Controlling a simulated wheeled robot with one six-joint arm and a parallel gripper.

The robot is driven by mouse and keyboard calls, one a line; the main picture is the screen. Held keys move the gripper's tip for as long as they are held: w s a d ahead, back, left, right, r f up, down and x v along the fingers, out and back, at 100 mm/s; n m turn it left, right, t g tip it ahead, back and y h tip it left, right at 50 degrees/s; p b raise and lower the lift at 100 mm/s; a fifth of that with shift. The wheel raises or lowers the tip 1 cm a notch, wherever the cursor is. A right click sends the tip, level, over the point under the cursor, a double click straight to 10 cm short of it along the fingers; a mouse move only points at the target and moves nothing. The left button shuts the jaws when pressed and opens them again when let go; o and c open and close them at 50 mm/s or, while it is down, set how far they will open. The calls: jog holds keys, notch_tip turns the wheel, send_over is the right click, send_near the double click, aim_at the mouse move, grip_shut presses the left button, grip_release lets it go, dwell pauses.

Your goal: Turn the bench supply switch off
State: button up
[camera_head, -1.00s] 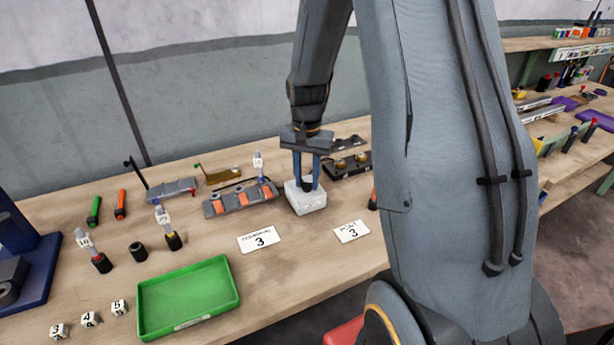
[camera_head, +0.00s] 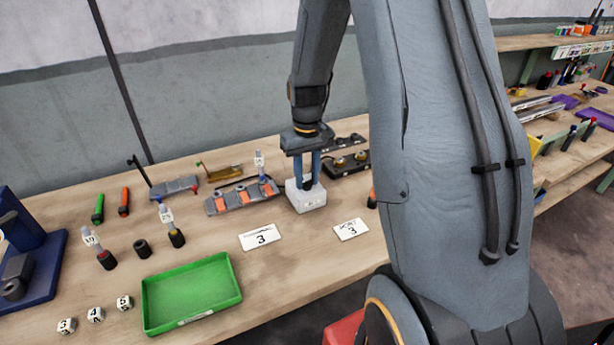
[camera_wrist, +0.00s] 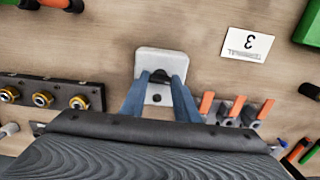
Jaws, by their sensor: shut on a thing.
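The bench supply switch is a white box (camera_head: 306,201) with a dark knob on top, standing on the wooden bench. My gripper (camera_head: 307,184) points down at it, its two blue fingers closed on the dark knob (camera_wrist: 160,77). In the wrist view the white box (camera_wrist: 160,62) lies between and beyond the fingertips, with a second small dark spot nearer the palm. The fingers partly hide the knob, so its exact turn cannot be read.
A strip with orange levers (camera_head: 242,196) stands left of the box, and a dark block with brass terminals (camera_head: 350,163) right behind it. Cards (camera_head: 260,237) lie in front. A green tray (camera_head: 191,292) is front left.

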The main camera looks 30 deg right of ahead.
aim_at(307, 182)
dwell(0.4)
jog(key=o, duration=1)
jog(key=shift+o, duration=0.2)
jog(key=shift+r+b, duration=1.1)
jog(key=shift+r, duration=2.85)
jog(key=shift+s+a, duration=0.1)
jog(key=s+a+f+b, duration=0.1)
jog(key=s+a+f, duration=0.1)
jog(key=s+a, duration=0.3)
jog(key=s+a+f+t+b, duration=0.1)
jog(key=s+a, duration=0.4)
jog(key=s, duration=0.5)
jog(key=shift+s+a+f, duration=0.35)
jog(key=shift+f, duration=0.2)
